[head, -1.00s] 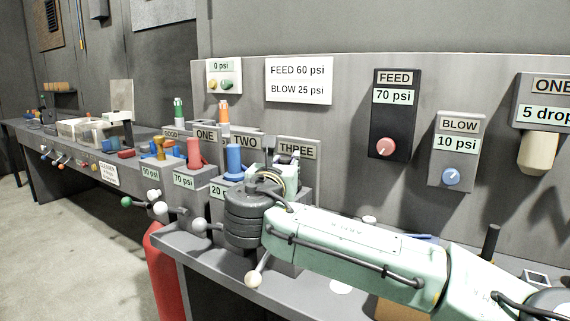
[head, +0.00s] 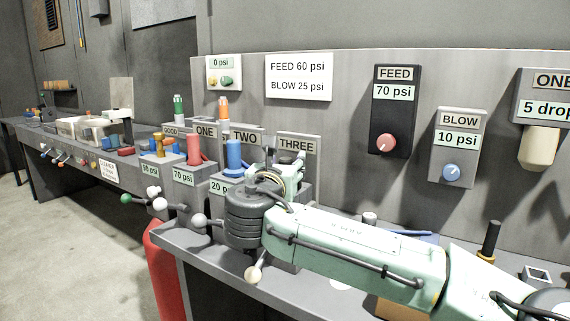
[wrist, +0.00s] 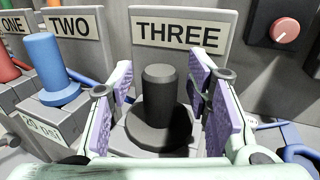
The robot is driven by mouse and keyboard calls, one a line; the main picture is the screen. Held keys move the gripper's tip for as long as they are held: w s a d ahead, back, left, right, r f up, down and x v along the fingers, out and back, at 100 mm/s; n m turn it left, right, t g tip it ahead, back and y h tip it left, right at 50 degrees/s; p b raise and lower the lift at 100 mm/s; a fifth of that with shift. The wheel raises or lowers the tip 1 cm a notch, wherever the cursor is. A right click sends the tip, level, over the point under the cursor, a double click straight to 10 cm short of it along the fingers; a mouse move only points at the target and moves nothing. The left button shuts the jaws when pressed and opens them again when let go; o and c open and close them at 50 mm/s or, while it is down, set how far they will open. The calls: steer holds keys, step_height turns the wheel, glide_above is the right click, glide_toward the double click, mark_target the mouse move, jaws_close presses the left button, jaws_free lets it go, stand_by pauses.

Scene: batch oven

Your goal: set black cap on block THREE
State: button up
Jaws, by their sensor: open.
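The black cap (wrist: 160,112), a dark stem on a wide round base, stands upright at block THREE (wrist: 178,35) in the wrist view. My gripper (wrist: 161,78) is open, with one purple-padded finger on each side of the stem. Gaps show between the pads and the stem. The cap's lower edge is partly hidden by my gripper, so I cannot tell how fully it is seated. In the head view my gripper (head: 284,172) is over block THREE (head: 298,146), and the cap is hidden there.
The blue cap (head: 234,154) on block TWO and the red cap (head: 194,150) on block ONE stand close on the left. A black peg with a yellowish base (head: 490,239) stands on the bench at right. The grey panel (head: 350,75) rises behind.

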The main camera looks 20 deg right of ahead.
steer(key=shift+s, duration=0.1)
steer(key=v, duration=1.2)
